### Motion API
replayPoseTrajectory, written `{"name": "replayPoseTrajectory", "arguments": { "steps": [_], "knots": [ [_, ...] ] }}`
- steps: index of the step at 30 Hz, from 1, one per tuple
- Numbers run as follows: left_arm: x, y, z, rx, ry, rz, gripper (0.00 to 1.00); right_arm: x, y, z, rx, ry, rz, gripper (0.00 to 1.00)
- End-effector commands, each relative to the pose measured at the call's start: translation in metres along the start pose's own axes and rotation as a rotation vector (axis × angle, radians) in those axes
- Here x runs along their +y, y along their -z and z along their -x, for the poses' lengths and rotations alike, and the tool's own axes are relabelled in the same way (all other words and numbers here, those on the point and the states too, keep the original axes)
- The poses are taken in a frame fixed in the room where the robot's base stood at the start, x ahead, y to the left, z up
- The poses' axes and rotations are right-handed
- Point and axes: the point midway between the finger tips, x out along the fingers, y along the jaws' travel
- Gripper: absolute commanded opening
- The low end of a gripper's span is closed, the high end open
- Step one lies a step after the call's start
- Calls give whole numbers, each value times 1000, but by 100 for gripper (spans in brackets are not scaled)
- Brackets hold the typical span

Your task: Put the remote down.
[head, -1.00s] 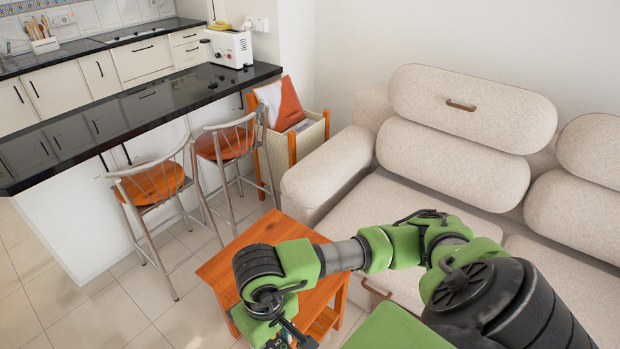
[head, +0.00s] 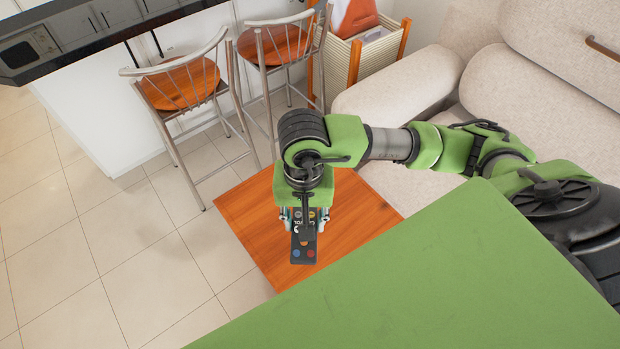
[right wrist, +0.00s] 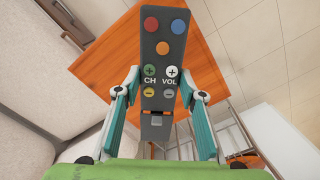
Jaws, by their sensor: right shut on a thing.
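My right gripper (head: 304,218) is shut on a dark grey remote (head: 303,246) with coloured buttons. In the head view it is in front of the orange wooden side table (head: 250,225), whose top shows behind and around it. In the right wrist view the remote (right wrist: 163,60) points away between the two teal fingers of the gripper (right wrist: 160,100), its CH and VOL buttons facing the camera. The table top (right wrist: 110,62) lies beyond it. The gap between remote and table is hard to judge. My left gripper is not in view.
Two metal bar stools with orange seats (head: 180,84) (head: 275,45) stand behind the table, by the counter. A beige sofa (head: 405,80) is at the right, with a basket (head: 372,52) beside it. The visible table top is bare, and tiled floor (head: 130,255) is free at the left.

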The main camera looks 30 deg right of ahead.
Motion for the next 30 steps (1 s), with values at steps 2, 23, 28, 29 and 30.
{"name": "replayPoseTrajectory", "arguments": {
  "steps": [2, 23, 28, 29, 30],
  "knots": [
    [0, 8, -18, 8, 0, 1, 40, -6, 0, -18, 0, 3, -81, 12],
    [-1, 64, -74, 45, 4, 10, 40, -36, 1, -85, 10, -1, -795, 12],
    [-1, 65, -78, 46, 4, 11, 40, -38, 1, -88, 12, -3, -865, 12],
    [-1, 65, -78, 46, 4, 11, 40, -38, 2, -89, 12, -4, -872, 12],
    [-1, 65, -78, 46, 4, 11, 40, -37, 4, -90, 13, -4, -879, 12]
  ]
}}
